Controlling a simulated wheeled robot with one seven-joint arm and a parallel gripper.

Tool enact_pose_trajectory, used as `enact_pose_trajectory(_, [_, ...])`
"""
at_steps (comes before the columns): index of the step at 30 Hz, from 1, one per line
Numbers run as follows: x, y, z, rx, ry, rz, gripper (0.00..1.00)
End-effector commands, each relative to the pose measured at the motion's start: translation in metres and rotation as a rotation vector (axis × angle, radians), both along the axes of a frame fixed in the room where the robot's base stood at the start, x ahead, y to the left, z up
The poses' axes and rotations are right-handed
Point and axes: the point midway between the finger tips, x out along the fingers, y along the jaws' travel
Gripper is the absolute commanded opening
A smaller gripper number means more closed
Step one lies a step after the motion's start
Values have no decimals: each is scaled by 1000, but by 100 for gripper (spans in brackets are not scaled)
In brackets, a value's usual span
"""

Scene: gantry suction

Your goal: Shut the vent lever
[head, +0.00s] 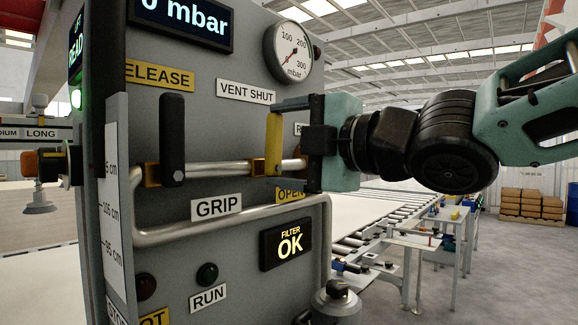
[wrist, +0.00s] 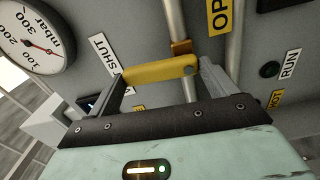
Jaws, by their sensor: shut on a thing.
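The yellow vent lever (head: 273,142) is on the grey panel, at a silver pipe with a brass-coloured fitting. It stands about upright in the head view, below and right of the VENT SHUT label (head: 246,90) and above the partly hidden OPEN label (head: 291,195). My gripper (head: 277,136) reaches in from the right and is shut on the lever. In the wrist view the lever (wrist: 158,73) spans between the two fingers, one at each end of it. The lever's free end is beside the SHUT label (wrist: 105,62).
A black upright handle (head: 172,140) is left of the lever. A bent pipe rail (head: 230,222) runs below it. A gauge (head: 293,52) sits above. RUN button (head: 207,274) and FILTER OK display (head: 285,244) are lower. A roller conveyor (head: 370,238) lies behind at right.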

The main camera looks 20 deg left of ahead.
Motion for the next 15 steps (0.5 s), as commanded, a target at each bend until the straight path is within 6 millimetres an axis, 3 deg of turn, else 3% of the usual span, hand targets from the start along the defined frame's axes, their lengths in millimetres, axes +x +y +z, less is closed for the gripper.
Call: enact_pose_trajectory(15, [-3,1,-1,-36,-81,1,43])
